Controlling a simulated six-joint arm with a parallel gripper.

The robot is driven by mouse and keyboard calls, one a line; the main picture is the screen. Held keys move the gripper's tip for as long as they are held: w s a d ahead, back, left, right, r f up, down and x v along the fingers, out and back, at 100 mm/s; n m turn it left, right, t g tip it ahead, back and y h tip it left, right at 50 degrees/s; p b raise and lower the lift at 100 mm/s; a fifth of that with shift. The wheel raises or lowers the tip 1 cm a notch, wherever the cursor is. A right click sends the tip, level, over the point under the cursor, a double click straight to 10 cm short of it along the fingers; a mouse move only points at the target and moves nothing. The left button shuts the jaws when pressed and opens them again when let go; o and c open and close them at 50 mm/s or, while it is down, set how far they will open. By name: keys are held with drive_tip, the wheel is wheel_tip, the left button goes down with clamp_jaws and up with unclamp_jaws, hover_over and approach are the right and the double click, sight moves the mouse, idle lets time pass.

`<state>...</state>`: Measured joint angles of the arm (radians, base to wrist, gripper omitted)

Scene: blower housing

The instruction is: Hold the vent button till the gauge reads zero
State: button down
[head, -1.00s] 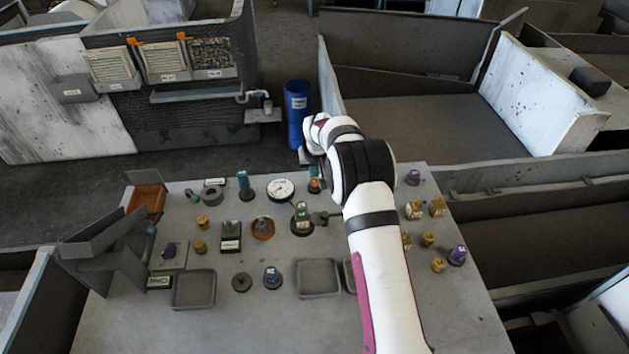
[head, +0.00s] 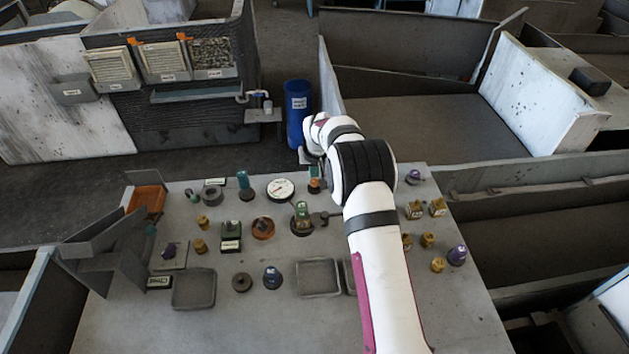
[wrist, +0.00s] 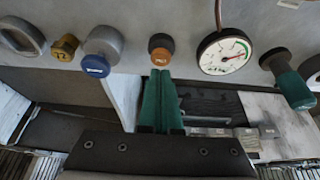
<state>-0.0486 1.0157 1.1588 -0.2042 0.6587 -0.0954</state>
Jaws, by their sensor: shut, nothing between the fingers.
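The round white gauge (head: 281,188) stands at the back of the bench, and it also shows in the wrist view (wrist: 226,52). Its needle is too small to read for certain. Beside it is a button with an orange cap (head: 314,187) on a dark base. A small label on the cap (wrist: 160,56) is not legible, so I cannot confirm it as the vent button. My gripper (wrist: 161,76) has its green fingers shut and empty, with the tips at the orange cap. I cannot tell whether they touch or press it. My arm hides much of the gripper in the head view.
A teal-capped post (head: 243,181) stands left of the gauge. A blue-capped knob (wrist: 97,64) shows left of the button in the wrist view. A green-topped fitting (head: 301,211) stands in front of the button. Empty trays (head: 319,262) lie nearer the front.

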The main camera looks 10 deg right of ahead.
sight(315, 183)
drive_tip(key=shift+f, duration=1)
idle(0.8)
drive_tip(key=shift+r, duration=0.4)
idle(0.5)
wheel_tip(315, 183, up, 6)
drive_tip(key=shift+r, duration=0.1)
idle(0.5)
